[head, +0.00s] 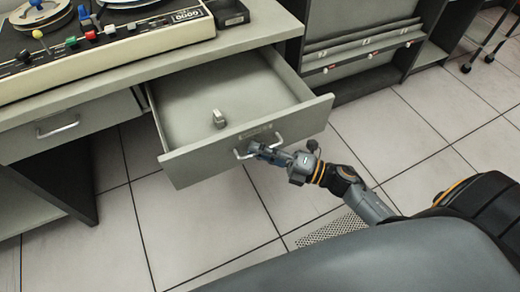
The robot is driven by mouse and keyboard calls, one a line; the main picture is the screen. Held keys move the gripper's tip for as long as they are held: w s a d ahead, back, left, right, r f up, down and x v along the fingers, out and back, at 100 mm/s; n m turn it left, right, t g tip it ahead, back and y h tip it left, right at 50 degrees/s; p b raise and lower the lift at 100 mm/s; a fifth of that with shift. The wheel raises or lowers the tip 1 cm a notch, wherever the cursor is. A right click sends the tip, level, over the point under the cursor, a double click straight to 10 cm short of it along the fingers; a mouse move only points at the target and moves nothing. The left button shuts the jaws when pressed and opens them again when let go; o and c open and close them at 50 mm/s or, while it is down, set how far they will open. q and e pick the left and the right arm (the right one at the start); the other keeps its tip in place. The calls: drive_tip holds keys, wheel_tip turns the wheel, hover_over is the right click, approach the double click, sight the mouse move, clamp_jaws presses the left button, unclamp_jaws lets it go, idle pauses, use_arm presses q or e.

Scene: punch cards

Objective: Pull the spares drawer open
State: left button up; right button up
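A small grey metal part (218,119) stands on the drawer's floor. The drawer front has a label plate and a bow handle (240,155). My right gripper (258,149) is at this handle, its fingers at the bar's middle and overlapping it. The fingers are too small to tell whether they are shut on the bar. My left gripper is not in view.
A second drawer (85,127) at the left is shut. The desk top (260,25) bears a tape machine (110,45) with knobs and reels, and a black tray (228,12). An open cabinet (360,45) stands at the right. The tiled floor before the drawer is clear.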

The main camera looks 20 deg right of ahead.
drive_tip(key=v, duration=1.2)
drive_tip(key=shift+f, duration=0.1)
